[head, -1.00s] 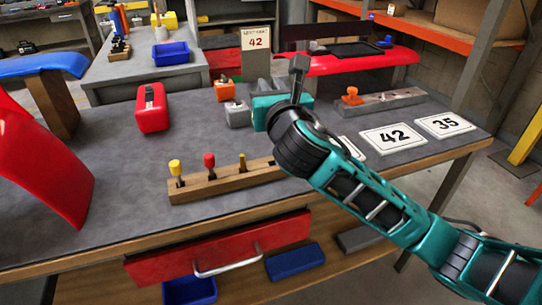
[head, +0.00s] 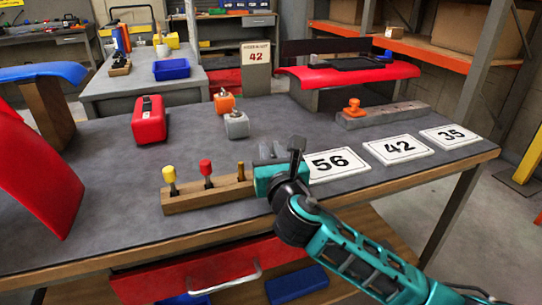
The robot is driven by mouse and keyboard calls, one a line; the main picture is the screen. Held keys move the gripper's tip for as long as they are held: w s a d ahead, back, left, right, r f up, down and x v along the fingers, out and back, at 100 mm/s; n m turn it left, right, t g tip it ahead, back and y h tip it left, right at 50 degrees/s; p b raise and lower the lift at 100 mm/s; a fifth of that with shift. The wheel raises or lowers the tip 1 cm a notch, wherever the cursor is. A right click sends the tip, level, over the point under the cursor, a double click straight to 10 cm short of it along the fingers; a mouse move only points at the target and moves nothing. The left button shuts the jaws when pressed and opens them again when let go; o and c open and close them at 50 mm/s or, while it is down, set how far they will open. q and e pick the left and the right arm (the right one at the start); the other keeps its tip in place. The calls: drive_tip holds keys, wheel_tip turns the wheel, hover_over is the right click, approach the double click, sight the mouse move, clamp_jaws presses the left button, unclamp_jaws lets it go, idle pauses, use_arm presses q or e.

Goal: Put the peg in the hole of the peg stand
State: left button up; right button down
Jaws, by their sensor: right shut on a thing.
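The peg stand (head: 212,195) is a long wooden block near the bench's front edge. A yellow-topped peg (head: 170,180), a red-topped peg (head: 206,173) and a plain brown peg (head: 240,172) stand upright in it. My right gripper (head: 268,152) is over the stand's right end, just right of the brown peg, and hides that end. It is shut on a peg, which its teal body hides almost wholly; I cannot tell whether the peg touches a hole. My left gripper is not in view.
Number plates 56 (head: 331,164), 42 (head: 398,149) and 35 (head: 449,135) lie right of my gripper. A red box (head: 149,122), an orange weight (head: 224,103) and a grey weight (head: 236,125) stand farther back. The bench top left of the stand is clear.

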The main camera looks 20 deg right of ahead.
drive_tip(key=c, duration=1.1)
unclamp_jaws()
drive_tip(key=shift+r, duration=0.1)
drive_tip(key=shift+s, duration=0.3)
drive_tip(key=s+a+p, duration=0.1)
drive_tip(key=s+p, duration=0.1)
drive_tip(key=s, duration=0.9)
drive_tip(key=shift+s, duration=0.2)
drive_tip(key=shift+a, duration=0.1)
